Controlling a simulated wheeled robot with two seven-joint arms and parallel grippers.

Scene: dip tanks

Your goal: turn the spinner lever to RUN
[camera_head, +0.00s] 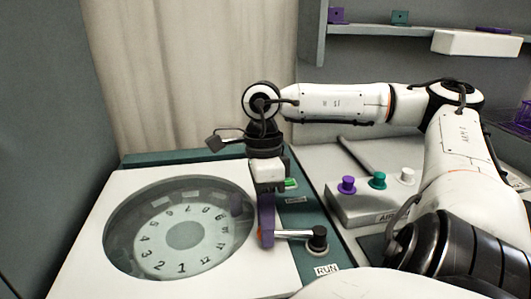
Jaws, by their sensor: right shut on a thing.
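The spinner lever (293,234) is a silver bar on a black round pivot (318,239), on the green panel right of the spinner. The bar points left from the pivot, and its far end is at my right gripper (267,235). That gripper points down and is shut on the lever's end; the grip itself is mostly hidden. The RUN label (326,270) lies just in front of the pivot, and the bar does not point at it. My left gripper is not in view.
The spinner (245,270) has a round window over a numbered dial (150,262). A green light (291,184) shows behind the lever. A grey box labelled AIR (350,207) with purple, green and white knobs stands right. A shelf (390,32) is at the back.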

